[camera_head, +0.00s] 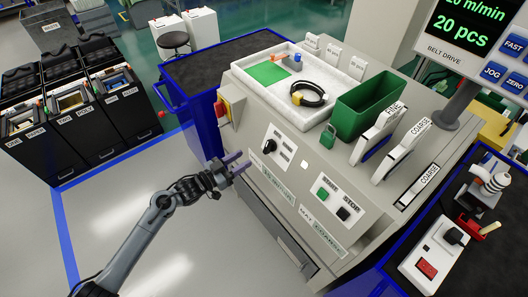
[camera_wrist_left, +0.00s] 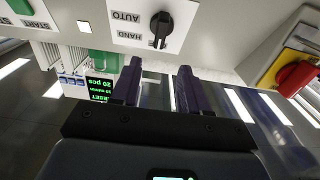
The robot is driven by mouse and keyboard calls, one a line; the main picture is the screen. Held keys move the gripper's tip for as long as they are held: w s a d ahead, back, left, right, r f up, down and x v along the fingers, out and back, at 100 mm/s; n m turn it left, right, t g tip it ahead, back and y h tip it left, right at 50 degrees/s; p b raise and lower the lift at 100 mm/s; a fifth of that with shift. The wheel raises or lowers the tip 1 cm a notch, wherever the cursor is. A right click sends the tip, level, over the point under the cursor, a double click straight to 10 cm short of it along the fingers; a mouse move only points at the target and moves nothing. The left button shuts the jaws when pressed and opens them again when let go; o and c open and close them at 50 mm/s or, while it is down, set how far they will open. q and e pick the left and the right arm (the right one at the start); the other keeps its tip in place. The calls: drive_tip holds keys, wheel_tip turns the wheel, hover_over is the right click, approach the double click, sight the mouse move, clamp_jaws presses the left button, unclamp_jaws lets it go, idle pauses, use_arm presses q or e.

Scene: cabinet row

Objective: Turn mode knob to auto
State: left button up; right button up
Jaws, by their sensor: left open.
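The black mode knob (camera_head: 269,146) sits on a white label plate on the grey slanted cabinet front. In the left wrist view the knob (camera_wrist_left: 160,28) lies beyond the fingertips, and the plate's AUTO and HAND words appear upside down beside it. Which word its pointer marks is not clear. My left gripper (camera_head: 238,160) is just left of and below the knob in the head view. In the left wrist view the gripper (camera_wrist_left: 158,72) has its two purple fingers apart, with nothing between them and roughly lined up with the knob. My right gripper is not in view.
Green START (camera_head: 323,194) and black STOP (camera_head: 343,213) buttons are right of the knob. A red switch on a yellow plate (camera_head: 221,110) is on the cabinet's side. A white tray (camera_head: 240,68) and green bin (camera_head: 372,105) stand on top. Floor left of the cabinet is clear.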

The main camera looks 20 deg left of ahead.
sight(267, 145)
use_arm(q)
drive_tip(key=b+x, duration=0.1)
drive_tip(key=x, duration=0.9)
drive_tip(key=shift+w+d+r+b, duration=0.1)
drive_tip(key=shift+d+b, duration=0.1)
drive_tip(key=shift+b, duration=0.2)
drive_tip(key=shift+c, duration=0.2)
clamp_jaws()
